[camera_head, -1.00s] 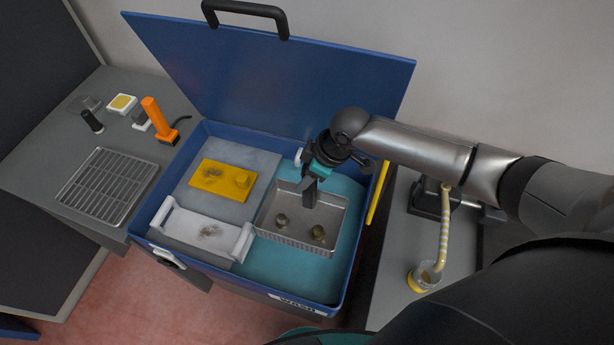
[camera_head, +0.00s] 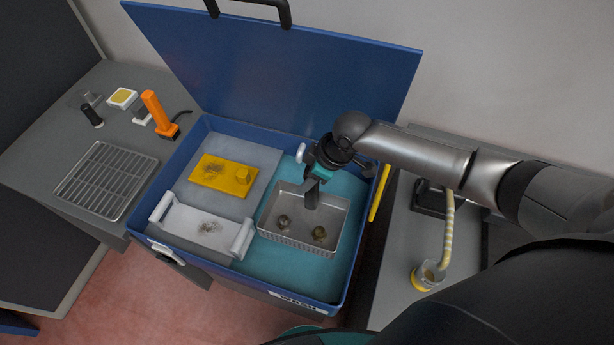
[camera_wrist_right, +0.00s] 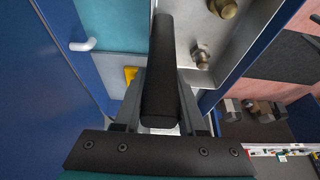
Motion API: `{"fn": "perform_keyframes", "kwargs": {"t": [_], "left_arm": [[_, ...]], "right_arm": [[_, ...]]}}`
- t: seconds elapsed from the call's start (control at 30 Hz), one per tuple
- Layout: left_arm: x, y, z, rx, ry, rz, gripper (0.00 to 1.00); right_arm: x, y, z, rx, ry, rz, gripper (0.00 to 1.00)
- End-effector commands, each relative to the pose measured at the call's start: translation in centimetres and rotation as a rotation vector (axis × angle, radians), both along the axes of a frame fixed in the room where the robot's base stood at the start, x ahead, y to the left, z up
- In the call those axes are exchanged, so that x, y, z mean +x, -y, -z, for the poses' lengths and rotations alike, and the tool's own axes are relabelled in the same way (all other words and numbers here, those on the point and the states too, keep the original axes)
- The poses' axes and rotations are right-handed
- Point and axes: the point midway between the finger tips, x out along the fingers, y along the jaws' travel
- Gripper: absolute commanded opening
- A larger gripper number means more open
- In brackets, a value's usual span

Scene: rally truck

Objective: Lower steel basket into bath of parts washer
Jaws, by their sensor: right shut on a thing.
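The steel basket (camera_head: 297,243) is a shallow metal tray with two brass-coloured bolts or nuts (camera_head: 320,233) inside. It is level, over or in the right half of the blue parts washer (camera_head: 190,150), where the teal bath (camera_head: 290,275) shows. I cannot tell whether its bottom touches the liquid. My right gripper (camera_head: 317,180) is shut on the basket's dark upright handle. In the right wrist view the black handle (camera_wrist_right: 160,70) sits between the fingers, with the basket (camera_wrist_right: 245,35) beyond. My left gripper is not in view.
The washer's blue lid (camera_head: 290,70) stands open behind. A yellow block (camera_head: 215,172) and a white stained piece (camera_head: 190,222) are on the washer's left side. A wire rack (camera_head: 105,180) and orange tool (camera_head: 157,112) are on the left bench. A striped hose (camera_head: 447,230) stands right.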

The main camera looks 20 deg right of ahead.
Motion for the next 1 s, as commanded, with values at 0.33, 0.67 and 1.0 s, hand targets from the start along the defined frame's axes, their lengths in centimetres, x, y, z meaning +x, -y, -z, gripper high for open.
{"fn": "perform_keyframes", "kwargs": {"t": [0.33,0.67,1.0], "left_arm": [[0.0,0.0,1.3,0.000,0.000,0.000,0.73],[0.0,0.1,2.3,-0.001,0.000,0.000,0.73],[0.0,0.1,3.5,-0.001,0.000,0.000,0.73]], "right_arm": [[0.1,-0.1,1.8,0.003,0.002,0.001,0.00],[0.1,-0.1,3.4,0.002,0.002,0.000,0.00],[0.1,-0.1,5.1,0.002,0.002,0.000,0.00]]}}
